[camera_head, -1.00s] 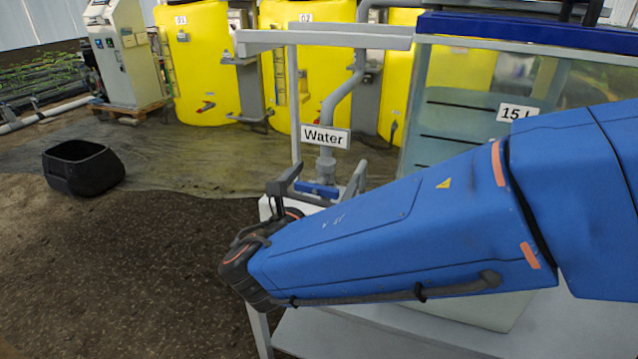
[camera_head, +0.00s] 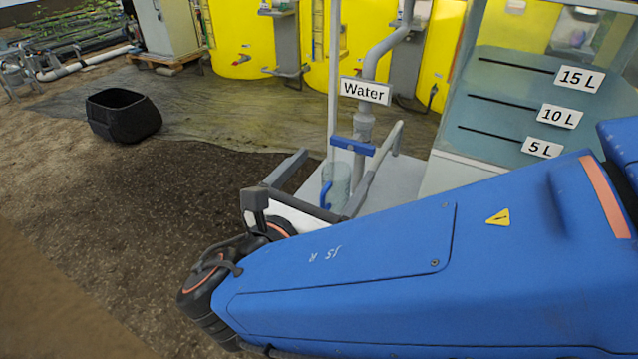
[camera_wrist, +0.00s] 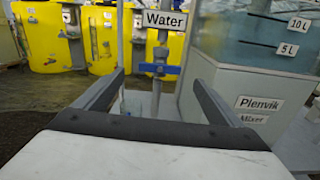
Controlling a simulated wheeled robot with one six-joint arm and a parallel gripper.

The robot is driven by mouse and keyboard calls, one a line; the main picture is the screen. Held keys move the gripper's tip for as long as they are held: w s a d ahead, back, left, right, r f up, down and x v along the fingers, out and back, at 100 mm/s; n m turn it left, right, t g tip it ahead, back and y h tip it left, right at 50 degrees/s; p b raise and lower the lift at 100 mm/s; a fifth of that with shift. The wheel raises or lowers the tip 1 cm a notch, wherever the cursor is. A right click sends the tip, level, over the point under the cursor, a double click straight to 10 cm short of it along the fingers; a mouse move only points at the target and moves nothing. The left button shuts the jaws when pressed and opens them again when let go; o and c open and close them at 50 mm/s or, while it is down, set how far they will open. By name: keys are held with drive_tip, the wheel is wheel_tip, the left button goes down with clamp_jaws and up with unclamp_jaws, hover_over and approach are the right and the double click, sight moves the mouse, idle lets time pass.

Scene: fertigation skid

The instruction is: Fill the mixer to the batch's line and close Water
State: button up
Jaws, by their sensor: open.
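The Water valve has a blue bar handle (camera_head: 353,146) on a grey pipe under a "Water" sign (camera_head: 365,91). The handle lies crosswise to the upright pipe. It also shows in the wrist view (camera_wrist: 160,69), between my finger ends in the picture. My gripper (camera_head: 338,163) is open and empty, in front of the handle; I see no contact. The clear mixer tank (camera_head: 505,105) at right has 15 L, 10 L and 5 L lines. Bluish liquid seems to reach around or above the 15 L line; its exact level is hard to tell. My arm hides the tank's lower part.
A clear jug (camera_head: 335,185) with a blue handle stands on the white stand (camera_head: 400,185) below the valve, partly behind my fingers. A thin white post (camera_head: 334,70) rises left of the pipe. Yellow tanks (camera_head: 240,35) stand behind. A black bin (camera_head: 122,115) sits on open floor at left.

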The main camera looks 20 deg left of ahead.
drive_tip(key=shift+s+a, duration=0.15)
drive_tip(key=shift+s, duration=1.7)
idle(0.3)
